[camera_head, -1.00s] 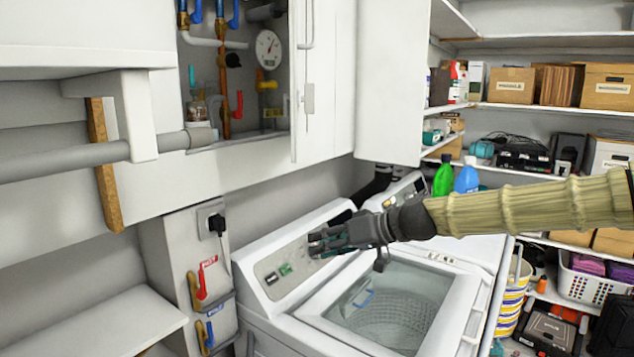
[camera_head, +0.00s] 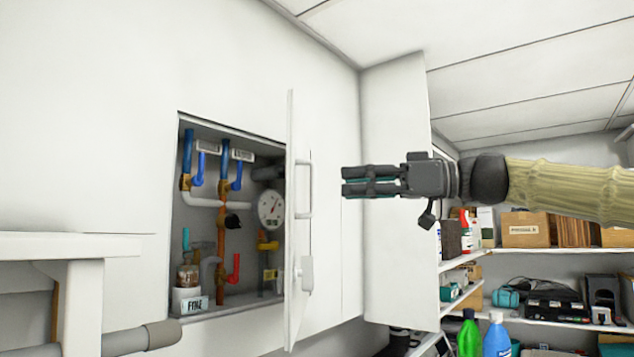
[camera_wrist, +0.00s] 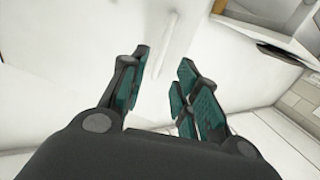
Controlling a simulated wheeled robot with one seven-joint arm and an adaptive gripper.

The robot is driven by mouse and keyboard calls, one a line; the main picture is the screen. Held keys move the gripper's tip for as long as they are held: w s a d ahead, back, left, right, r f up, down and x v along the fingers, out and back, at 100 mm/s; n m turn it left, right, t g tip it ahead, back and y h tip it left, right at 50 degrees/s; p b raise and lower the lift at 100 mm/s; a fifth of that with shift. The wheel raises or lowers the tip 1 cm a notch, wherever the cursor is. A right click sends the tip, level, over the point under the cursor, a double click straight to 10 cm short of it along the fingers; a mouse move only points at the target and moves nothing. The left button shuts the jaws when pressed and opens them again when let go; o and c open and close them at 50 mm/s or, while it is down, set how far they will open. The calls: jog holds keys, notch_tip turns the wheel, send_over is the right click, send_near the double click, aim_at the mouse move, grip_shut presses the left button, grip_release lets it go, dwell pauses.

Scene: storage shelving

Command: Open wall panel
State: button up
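The wall panel door (camera_head: 297,240) is white and stands swung outward from the wall, seen nearly edge-on in the head view. It has a long bar handle (camera_head: 309,190) and a small latch block (camera_head: 306,274). The recess (camera_head: 240,306) behind it shows blue and copper pipes, coloured valve levers and a round gauge (camera_head: 271,209). My gripper (camera_head: 345,182) is to the right of the handle, apart from it in the picture, pointing left. In the wrist view my gripper (camera_wrist: 160,82) has its fingers spread with nothing between them.
A tall white cabinet (camera_head: 392,255) stands behind my gripper. Shelves with boxes (camera_head: 525,229), a green bottle (camera_head: 469,336) and a blue bottle (camera_head: 497,338) are at the right. A grey pipe (camera_head: 130,341) and white ledge (camera_head: 70,246) are at lower left.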

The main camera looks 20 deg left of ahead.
aim_at(315, 208)
jog(key=a+p, duration=0.1)
jog(key=a, duration=0.1)
jog(key=a+p, duration=0.1)
jog(key=a, duration=0.2)
jog(key=a+p, duration=0.1)
jog(key=a, duration=0.2)
jog(key=shift+s, duration=0.3)
grip_shut()
